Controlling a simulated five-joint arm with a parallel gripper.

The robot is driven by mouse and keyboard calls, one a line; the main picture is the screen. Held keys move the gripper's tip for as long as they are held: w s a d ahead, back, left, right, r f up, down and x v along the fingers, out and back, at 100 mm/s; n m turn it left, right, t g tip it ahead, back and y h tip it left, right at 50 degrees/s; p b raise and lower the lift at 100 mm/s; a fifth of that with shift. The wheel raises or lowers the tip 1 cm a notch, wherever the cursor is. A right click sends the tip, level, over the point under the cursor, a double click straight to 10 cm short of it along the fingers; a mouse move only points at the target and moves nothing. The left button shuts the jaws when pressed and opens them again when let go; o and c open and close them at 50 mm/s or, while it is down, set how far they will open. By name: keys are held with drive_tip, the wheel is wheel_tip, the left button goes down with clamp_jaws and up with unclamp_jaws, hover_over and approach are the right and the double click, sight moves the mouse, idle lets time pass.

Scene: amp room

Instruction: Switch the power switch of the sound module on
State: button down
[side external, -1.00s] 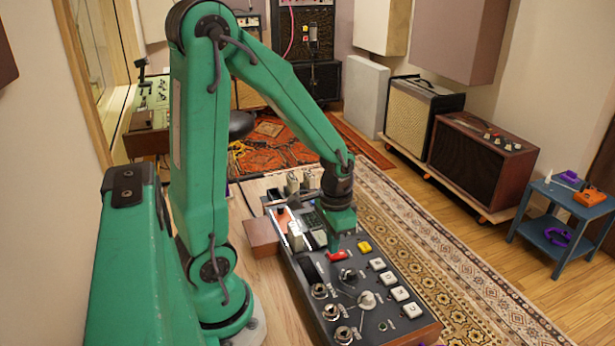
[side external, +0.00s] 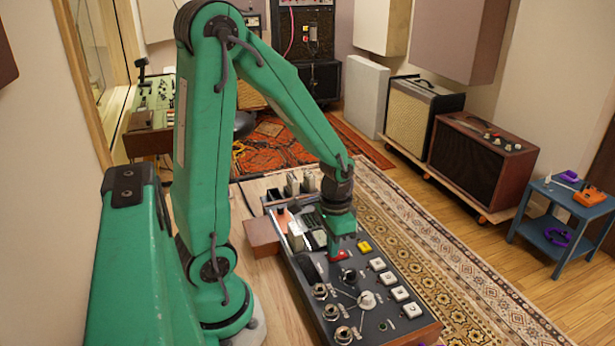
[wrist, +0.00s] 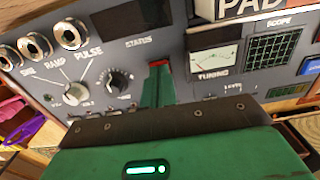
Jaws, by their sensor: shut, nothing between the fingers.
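The sound module is a dark grey panel (side external: 318,283) with wooden ends, lying in front of my arm. A small red switch (side external: 339,256) sits on it, just left of a yellow button. My gripper (side external: 337,250) is shut and empty, pointing down at the red switch and partly covering it. In the wrist view my green fingers (wrist: 158,82) reach to the red switch (wrist: 159,63), and only its far edge shows. I cannot tell whether the fingertips touch it or which way it is tipped.
Near the switch are a yellow button (side external: 364,247), a black knob (side external: 348,275) and several white buttons. A row of jacks (side external: 319,291) lines the near left edge. A meter (wrist: 214,60) and a scope grid (wrist: 275,48) are beside the fingers.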

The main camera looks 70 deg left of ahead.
drive_tip(key=shift+f, duration=0.2)
drive_tip(key=shift+r, duration=3.55)
drive_tip(key=s+d+r+t, duration=0.4)
drive_tip(key=d+r, duration=0.3)
drive_tip(key=r, duration=0.5)
drive_tip(key=shift+s+t, duration=0.2)
drive_tip(key=shift+t, duration=0.6)
